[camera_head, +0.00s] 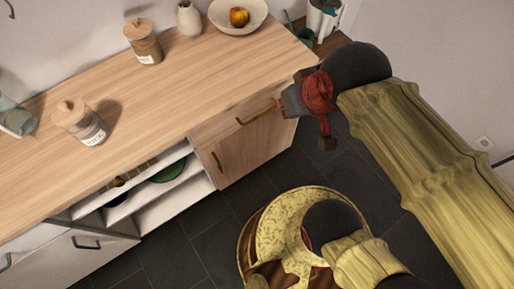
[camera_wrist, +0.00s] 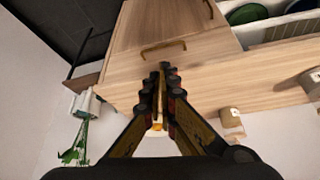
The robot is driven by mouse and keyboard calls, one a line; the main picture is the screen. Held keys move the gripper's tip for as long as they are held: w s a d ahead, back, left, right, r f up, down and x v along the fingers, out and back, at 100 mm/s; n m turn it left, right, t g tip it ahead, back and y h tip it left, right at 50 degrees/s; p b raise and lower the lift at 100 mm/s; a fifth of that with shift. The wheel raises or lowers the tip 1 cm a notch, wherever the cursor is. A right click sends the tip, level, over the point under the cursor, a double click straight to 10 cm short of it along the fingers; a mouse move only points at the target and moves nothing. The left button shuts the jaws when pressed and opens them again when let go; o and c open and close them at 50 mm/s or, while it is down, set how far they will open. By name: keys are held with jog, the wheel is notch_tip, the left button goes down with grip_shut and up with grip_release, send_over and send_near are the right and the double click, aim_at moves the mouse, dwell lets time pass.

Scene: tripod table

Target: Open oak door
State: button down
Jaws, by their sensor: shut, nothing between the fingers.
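The oak door (camera_head: 257,148) is the wooden front at the right end of the counter unit, and it looks closed. Its upright bar handle (camera_head: 217,162) is near its left edge; in the wrist view this handle (camera_wrist: 209,8) is at the top edge. Above the door is a wooden drawer front with a level bar handle (camera_head: 257,113), which also shows in the wrist view (camera_wrist: 163,47). My gripper (camera_head: 288,102) is at the counter's right corner, apart from the door handle. In the wrist view its fingers (camera_wrist: 163,70) are together and empty, close to the drawer handle.
Jars (camera_head: 143,41), a vase (camera_head: 189,18) and a bowl with fruit (camera_head: 238,15) stand on the countertop (camera_head: 170,85). Open shelves (camera_head: 160,190) with dishes lie left of the door. A pot (camera_head: 323,18) stands behind the right end. Dark floor (camera_head: 215,245) lies in front.

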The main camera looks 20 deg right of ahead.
jog(key=c, duration=2.5)
grip_release()
